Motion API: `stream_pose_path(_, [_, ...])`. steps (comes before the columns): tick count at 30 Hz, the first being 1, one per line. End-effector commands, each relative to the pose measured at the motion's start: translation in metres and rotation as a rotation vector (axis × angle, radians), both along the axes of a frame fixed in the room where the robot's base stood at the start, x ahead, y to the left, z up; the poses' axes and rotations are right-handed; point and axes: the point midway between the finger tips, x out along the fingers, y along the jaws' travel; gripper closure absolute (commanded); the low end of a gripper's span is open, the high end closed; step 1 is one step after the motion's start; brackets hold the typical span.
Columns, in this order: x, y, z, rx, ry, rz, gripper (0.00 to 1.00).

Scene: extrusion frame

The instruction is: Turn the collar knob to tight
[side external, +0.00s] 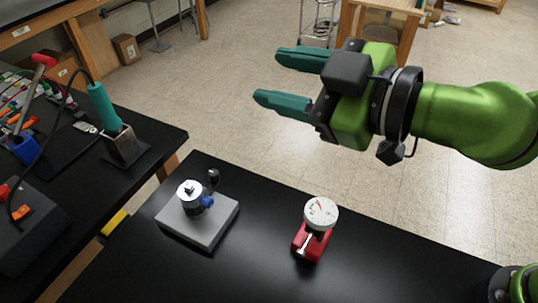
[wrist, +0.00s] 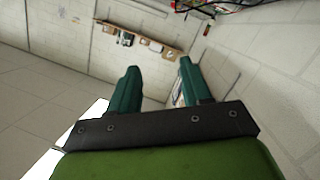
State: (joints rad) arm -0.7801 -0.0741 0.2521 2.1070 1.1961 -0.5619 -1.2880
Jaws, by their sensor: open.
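A metal cylindrical collar (side external: 189,193) stands on a grey square base plate (side external: 180,225) on the black table. A small blue knob (side external: 207,202) sticks out of the collar's right side. I take it to be the collar knob; its tight mark is too small to see. A small black part (side external: 213,177) stands at the back of the plate. My gripper (side external: 267,75) is open and empty, high above the table and pointing left, well apart from the collar. In the wrist view, its two teal fingers (wrist: 159,66) stand apart with only the room behind them.
A red stand with a white dial gauge (side external: 321,213) is on the table to the right of the plate. A left bench (side external: 165,130) holds a teal-handled tool in a holder (side external: 123,148). The table's front middle is clear.

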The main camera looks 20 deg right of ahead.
Motion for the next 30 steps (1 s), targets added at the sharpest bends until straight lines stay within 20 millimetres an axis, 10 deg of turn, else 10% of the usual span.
stream_pose_path(8, [-0.024, 0.045, -0.029, -0.241, -0.121, 0.274, 0.52])
stream_pose_path(15, [-0.064, 0.078, -0.100, -0.674, -0.302, 0.673, 0.52])
stream_pose_path(30, [-0.056, 0.038, -0.231, -1.743, -0.750, 1.213, 0.52])
